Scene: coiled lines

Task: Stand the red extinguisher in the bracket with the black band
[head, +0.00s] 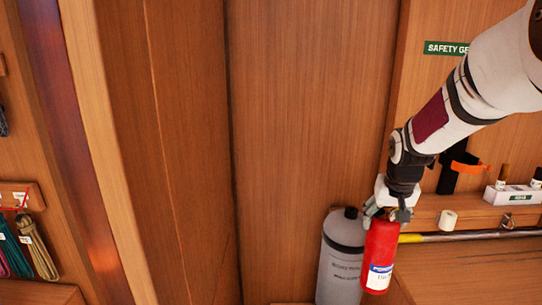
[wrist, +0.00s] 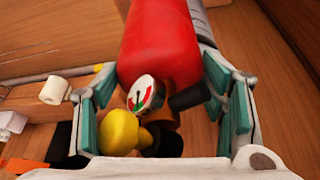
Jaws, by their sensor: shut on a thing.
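The red extinguisher (head: 381,250) hangs upright, slightly tilted, below my gripper (head: 385,211), with a white and blue label low on its side. My gripper is shut on its top end. In the wrist view the red body (wrist: 160,45) fills the upper middle, with a round gauge (wrist: 145,95) and a yellow knob (wrist: 118,132) between the fingers of my gripper (wrist: 170,110). A black upright piece (head: 447,178) with an orange strap (head: 470,168) is on the wall at right. I cannot tell whether it is the bracket with the black band.
A grey cylinder (head: 340,262) with a black cap stands close left of the extinguisher. A white roll (head: 448,219), a long pole (head: 470,235) and a white holder with small bottles (head: 512,195) are at right. Coiled lines (head: 40,258) hang at far left.

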